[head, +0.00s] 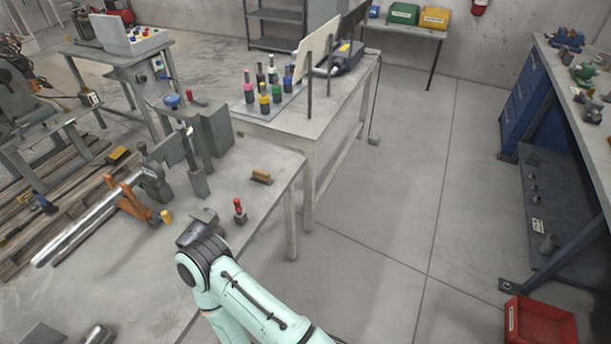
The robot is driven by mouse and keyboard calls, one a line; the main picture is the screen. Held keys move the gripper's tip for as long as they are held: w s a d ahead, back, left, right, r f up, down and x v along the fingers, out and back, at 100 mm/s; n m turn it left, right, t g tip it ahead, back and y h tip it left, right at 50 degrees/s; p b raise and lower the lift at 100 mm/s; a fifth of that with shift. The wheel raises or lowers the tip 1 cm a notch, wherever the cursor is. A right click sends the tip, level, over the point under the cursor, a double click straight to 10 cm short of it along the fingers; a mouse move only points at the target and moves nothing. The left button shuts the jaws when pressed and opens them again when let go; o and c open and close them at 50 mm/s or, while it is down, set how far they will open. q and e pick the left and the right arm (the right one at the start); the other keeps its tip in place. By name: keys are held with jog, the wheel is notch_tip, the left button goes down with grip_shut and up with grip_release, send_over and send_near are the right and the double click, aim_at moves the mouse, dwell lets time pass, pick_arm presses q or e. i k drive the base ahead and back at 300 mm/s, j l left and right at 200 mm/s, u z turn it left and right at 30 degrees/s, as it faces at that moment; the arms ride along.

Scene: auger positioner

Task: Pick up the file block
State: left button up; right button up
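A small block (261,176) with a tan, wood-like top and a darker underside lies near the right edge of the grey worktable (250,205). It looks like the file block, but no label can be read. One mint-green arm of mine enters at the bottom, left of the middle; I take it for my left arm. Its grey gripper (200,226) is over the table, nearer to me and left of the block, and apart from it. Its fingers are too foreshortened to tell their opening. No other arm shows.
A red-topped tool (239,210) stands between the gripper and the block. A grey upright fixture (200,150), orange clamp (135,203) and silver tube (88,222) are to the left. A table with coloured bottles (263,95) is behind. Floor to the right is clear up to a red bin (540,322).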

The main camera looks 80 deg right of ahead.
aim_at(262, 177)
jog(key=z, duration=2.3)
jog(key=u, duration=0.45)
jog(key=i+l+u, duration=0.1)
jog(key=u, duration=0.35)
jog(key=l+u, duration=0.2)
jog(key=u, duration=0.25)
jog(key=l+u, duration=0.15)
jog(key=u, duration=0.3)
jog(key=l+u, duration=0.4)
jog(key=k+l+u, duration=0.1)
jog(key=l+u, duration=0.3)
jog(key=l, duration=0.2)
